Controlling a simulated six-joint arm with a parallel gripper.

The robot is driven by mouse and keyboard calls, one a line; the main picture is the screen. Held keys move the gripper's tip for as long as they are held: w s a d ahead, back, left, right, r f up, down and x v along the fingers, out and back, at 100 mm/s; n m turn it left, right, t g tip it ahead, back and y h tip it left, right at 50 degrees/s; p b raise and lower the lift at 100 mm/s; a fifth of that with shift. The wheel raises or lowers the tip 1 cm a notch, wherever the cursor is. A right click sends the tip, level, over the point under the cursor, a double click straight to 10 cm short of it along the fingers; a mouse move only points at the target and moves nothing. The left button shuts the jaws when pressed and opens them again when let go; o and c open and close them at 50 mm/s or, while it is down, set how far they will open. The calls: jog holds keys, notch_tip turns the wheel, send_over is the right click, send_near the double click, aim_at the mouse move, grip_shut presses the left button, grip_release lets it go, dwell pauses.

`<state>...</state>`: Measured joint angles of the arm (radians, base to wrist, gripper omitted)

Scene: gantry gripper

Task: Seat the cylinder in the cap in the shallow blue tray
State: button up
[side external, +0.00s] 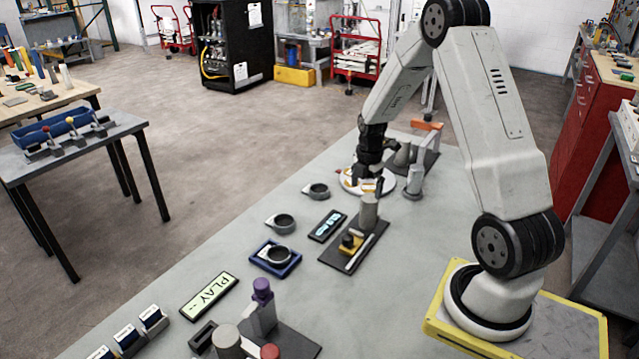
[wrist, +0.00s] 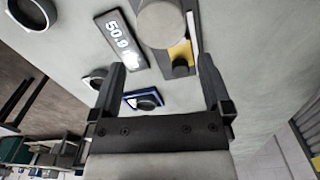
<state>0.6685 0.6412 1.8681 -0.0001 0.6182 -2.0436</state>
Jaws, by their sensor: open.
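A grey cylinder (side external: 369,213) stands upright on a dark fixture plate on the table. In the wrist view its round top (wrist: 162,24) shows at the upper middle, beyond the fingertips. My gripper (side external: 369,186) is just above it in the side view, pointing down; the wrist view shows the fingers (wrist: 160,62) spread and nothing between them. The shallow blue tray (side external: 260,262) lies nearer the side camera, with a dark ring-shaped cap (side external: 278,255) in it. Tray (wrist: 128,101) and cap (wrist: 147,102) show between the fingers in the wrist view, farther off.
Two more ring-shaped caps (side external: 280,223) (side external: 316,190) lie loose left of the fixture. A display (side external: 327,226) lies between fixture and caps. The fixture carries a yellow block with a dark knob (side external: 349,241). Another cylinder (side external: 415,183) and a white disc (side external: 350,184) are behind.

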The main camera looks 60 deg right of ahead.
aim_at(370, 198)
jog(key=shift+s+d+f+n, duration=0.15)
jog(key=shift+d+f+n, duration=0.1)
jog(key=shift+d, duration=0.3)
jog(key=shift+s+d+f+n, duration=0.15)
jog(key=shift+d+f+n, duration=0.1)
jog(key=shift+d, duration=0.25)
jog(key=shift+f, duration=1.25)
jog(key=shift+f, duration=0.1)
jog(key=shift+a+f, duration=0.15)
jog(key=shift+f, duration=2.35)
grip_shut()
